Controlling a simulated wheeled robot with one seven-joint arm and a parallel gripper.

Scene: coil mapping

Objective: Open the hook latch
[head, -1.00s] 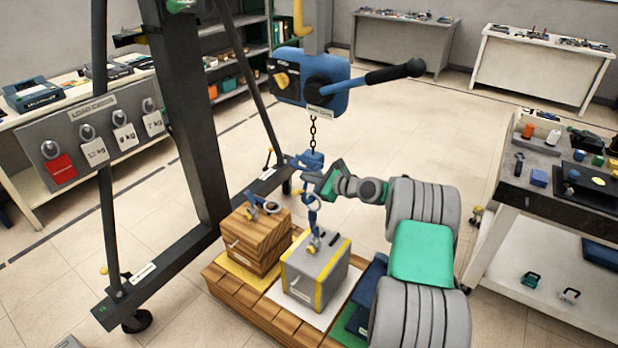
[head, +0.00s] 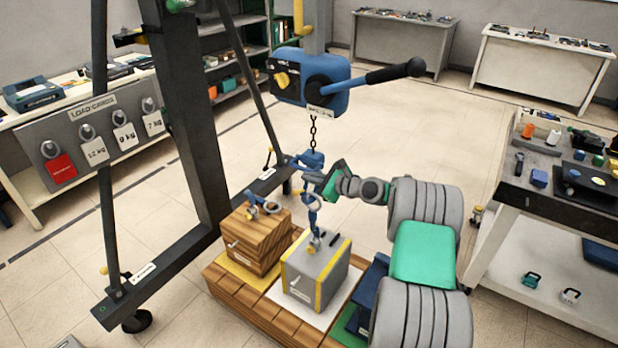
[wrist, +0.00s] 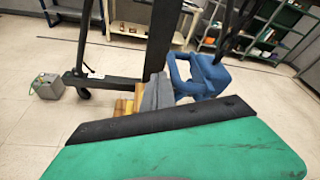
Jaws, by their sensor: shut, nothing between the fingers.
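The blue hook block (head: 312,160) hangs on a chain under the blue hoist (head: 312,82). It also shows in the wrist view (wrist: 203,75). The latch is too small to make out, and my gripper partly hides the hook. In the wrist view, my gripper (wrist: 158,92) is close beside the blue hook block.
A wooden crate (head: 254,245) stands left of the grey crate, and a blue block (head: 372,290) stands to its right, on a wooden pallet (head: 245,298). The dark gantry post (head: 187,120) rises on the left. A tool cart (head: 520,190) is at right. Floor behind is clear.

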